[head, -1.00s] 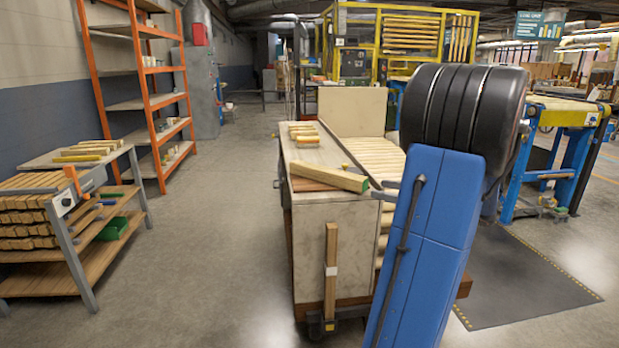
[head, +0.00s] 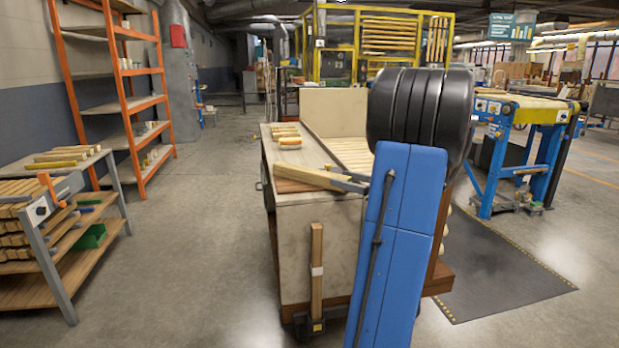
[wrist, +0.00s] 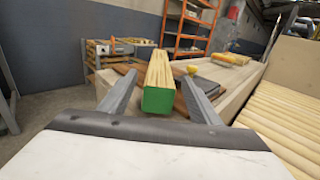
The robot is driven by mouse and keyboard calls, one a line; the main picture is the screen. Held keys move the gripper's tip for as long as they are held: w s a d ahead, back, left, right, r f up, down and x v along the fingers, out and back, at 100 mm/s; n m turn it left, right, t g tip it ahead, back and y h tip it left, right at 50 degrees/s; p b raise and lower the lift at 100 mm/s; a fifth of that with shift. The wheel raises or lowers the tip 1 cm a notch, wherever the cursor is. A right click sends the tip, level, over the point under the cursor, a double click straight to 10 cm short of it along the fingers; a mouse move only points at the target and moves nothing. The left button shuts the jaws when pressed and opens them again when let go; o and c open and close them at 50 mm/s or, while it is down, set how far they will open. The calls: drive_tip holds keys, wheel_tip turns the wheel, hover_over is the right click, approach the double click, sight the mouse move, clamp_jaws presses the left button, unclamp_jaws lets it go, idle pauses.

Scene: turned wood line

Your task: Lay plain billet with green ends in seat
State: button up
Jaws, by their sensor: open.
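A plain wooden billet (head: 308,177) lies on the near end of the pale-topped bench. The wrist view shows the billet (wrist: 160,75) lengthwise between my fingers, its green end face (wrist: 158,101) toward me. My gripper (wrist: 158,80) is open, with one finger on each side of the billet and gaps between. In the head view my gripper (head: 350,183) is at the billet's right end and covers that end. A brown wooden board (head: 289,186) lies beside and partly under the billet. I cannot tell which part is the seat.
More billets (head: 288,138) lie farther back on the bench (head: 310,222). A row of pale rollers or slats (head: 350,153) runs along its right. A cart with stacked billets (head: 62,262) stands left, near an orange shelf rack (head: 125,95). The floor between (head: 205,220) is clear.

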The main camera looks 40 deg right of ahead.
sight(328, 174)
drive_tip(key=shift+x, duration=3.4)
drive_tip(key=shift+c, duration=0.3)
clamp_jaws()
drive_tip(key=shift+r, duration=0.15)
wheel_tip(328, 174, up, 10)
drive_tip(key=shift+f, duration=0.1)
